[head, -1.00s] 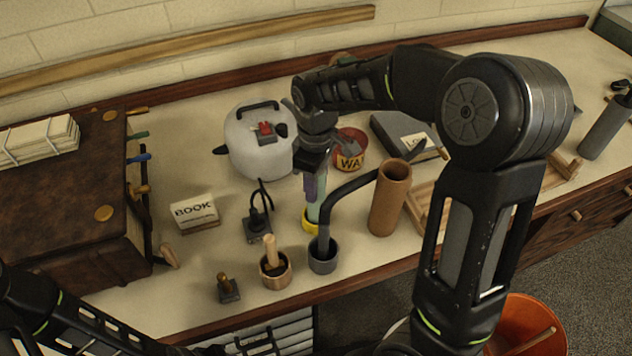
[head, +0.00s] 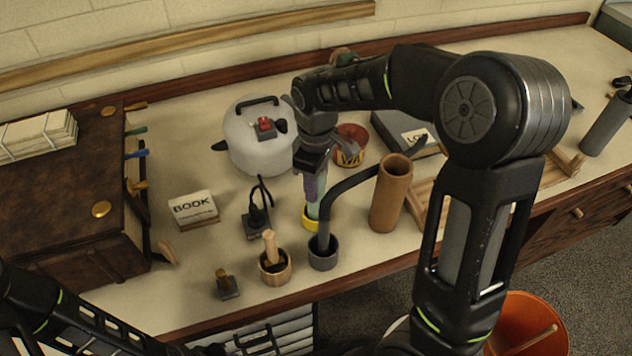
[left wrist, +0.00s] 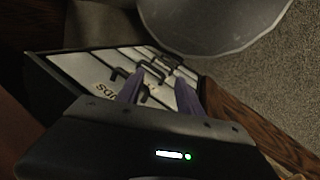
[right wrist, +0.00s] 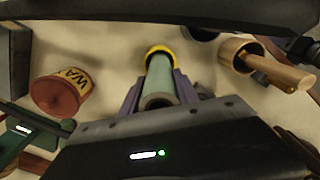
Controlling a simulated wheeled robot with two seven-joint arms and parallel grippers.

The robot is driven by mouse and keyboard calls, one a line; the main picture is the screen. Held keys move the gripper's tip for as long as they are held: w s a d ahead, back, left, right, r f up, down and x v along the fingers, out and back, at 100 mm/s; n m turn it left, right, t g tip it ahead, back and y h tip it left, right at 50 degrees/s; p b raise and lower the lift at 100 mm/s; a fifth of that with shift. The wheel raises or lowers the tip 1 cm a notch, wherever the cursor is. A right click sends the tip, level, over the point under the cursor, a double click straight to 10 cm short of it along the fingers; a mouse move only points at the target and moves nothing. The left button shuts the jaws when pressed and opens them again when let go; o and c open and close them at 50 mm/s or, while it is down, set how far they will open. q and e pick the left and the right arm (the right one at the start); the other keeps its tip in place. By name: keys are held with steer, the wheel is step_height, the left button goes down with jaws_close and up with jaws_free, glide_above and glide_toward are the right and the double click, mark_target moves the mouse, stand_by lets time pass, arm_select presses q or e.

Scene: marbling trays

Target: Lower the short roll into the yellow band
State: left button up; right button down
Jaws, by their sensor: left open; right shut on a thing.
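The short roll (head: 313,206) is a pale green upright cylinder, and the right wrist view shows it from above with its hollow end towards me (right wrist: 160,82). My right gripper (head: 315,184) is shut on it from above. The yellow band (head: 308,224) is on the bench under the roll, and in the right wrist view it curves around the roll's far end (right wrist: 161,49). The roll's lower end meets the band; I cannot tell how deep it sits. My left gripper (left wrist: 158,97) is open and empty, low by the bench front.
A grey cup (head: 323,260) with a bent dark tube stands just in front of the band. A brown tube (head: 390,197) stands to the right, a white kettle (head: 258,145) behind left, and a red WA pot (head: 350,148) behind. A wooden cup (head: 275,275) is at front left.

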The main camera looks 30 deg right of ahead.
arm_select(q)
steer(key=shift+f+b, duration=0.35)
steer(key=shift+f, duration=0.05)
arm_select(e)
steer(key=shift+f, duration=0.55)
steer(key=c, duration=0.8)
jaws_free()
steer(key=shift+c, duration=0.2)
step_height(320, 180, up, 8)
steer(key=shift+f, duration=0.1)
arm_select(q)
steer(key=shift+w+d+r, duration=0.15)
steer(key=shift+w+d, duration=0.05)
steer(key=shift+w, duration=0.25)
